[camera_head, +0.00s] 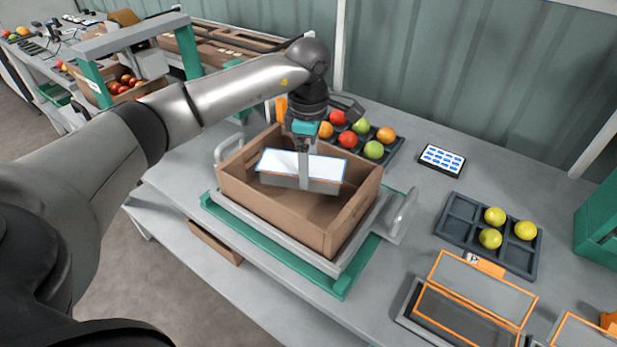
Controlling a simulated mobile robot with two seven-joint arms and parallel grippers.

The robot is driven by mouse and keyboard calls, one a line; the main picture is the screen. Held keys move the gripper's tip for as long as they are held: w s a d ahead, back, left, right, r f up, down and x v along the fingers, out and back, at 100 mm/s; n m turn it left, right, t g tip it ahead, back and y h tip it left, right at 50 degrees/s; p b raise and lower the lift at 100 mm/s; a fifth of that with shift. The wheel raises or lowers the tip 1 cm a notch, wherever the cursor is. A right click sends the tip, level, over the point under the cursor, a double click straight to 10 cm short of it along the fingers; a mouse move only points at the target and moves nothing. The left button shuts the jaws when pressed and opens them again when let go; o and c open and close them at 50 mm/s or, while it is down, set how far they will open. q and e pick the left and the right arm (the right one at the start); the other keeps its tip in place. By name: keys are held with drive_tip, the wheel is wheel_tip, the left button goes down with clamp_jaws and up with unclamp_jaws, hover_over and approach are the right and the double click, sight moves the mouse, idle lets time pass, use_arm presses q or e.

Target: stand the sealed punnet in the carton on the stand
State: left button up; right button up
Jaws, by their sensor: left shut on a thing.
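The brown carton (268,213) sits open on the stand (330,277), a grey tray with handles on a green frame. My left gripper (304,165) points down over the carton and is shut on the sealed punnet (272,164), a grey tub with a pale flat lid. The punnet is at the carton's opening, roughly level; whether its base touches the carton floor I cannot tell. The gripper's fingers partly cover the punnet's middle. My right gripper is not in view.
A green crate (598,225) stands at the right edge.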

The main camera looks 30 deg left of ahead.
use_arm(q)
drive_tip(key=shift+f, duration=1.95)
drive_tip(key=shift+f+b, duration=0.1)
drive_tip(key=shift+b, duration=0.25)
drive_tip(key=o, duration=1.1)
drive_tip(key=shift+c, duration=0.2)
drive_tip(key=shift+r, duration=0.25)
wheel_tip(320, 180, up, 11)
drive_tip(key=shift+f+p, duration=0.15)
drive_tip(key=shift+p, duration=0.8)
drive_tip(key=shift+r, duration=0.55)
